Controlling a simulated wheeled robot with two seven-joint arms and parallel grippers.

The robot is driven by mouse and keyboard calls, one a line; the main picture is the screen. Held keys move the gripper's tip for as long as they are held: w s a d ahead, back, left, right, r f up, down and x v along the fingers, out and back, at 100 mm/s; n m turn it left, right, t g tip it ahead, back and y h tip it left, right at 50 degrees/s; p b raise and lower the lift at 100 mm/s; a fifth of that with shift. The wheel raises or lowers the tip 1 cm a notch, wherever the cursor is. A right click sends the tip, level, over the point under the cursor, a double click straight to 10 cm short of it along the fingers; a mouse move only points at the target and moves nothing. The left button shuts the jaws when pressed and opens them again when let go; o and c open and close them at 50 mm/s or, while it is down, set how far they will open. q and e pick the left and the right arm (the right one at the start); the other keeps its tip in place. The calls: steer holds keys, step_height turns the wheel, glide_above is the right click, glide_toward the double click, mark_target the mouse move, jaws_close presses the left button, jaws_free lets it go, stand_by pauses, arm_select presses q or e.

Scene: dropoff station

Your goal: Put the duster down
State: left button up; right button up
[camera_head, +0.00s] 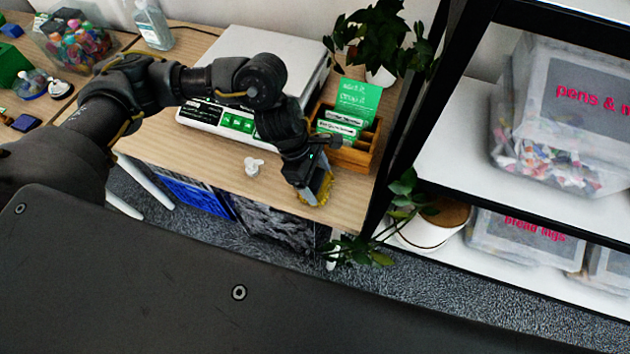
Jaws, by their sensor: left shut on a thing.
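My left arm comes in from the left and reaches over the wooden table (215,160). My left gripper (316,186) points down near the table's front right part, shut on the duster. The duster (322,190) shows as a yellow fringe at the fingertips, close to the tabletop. I cannot tell whether it touches the wood. Most of the duster is hidden by the gripper. My right gripper is not in view.
A white scale (205,115) stands behind the gripper, with a wooden card holder (362,153) right beside it. A small white object (254,167) lies left of the gripper. A potted plant (380,75) stands behind. A black-framed shelf (470,130) with bins rises at right.

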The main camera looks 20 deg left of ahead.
arm_select(q)
steer(key=shift+f, duration=0.35)
steer(key=o, duration=0.9)
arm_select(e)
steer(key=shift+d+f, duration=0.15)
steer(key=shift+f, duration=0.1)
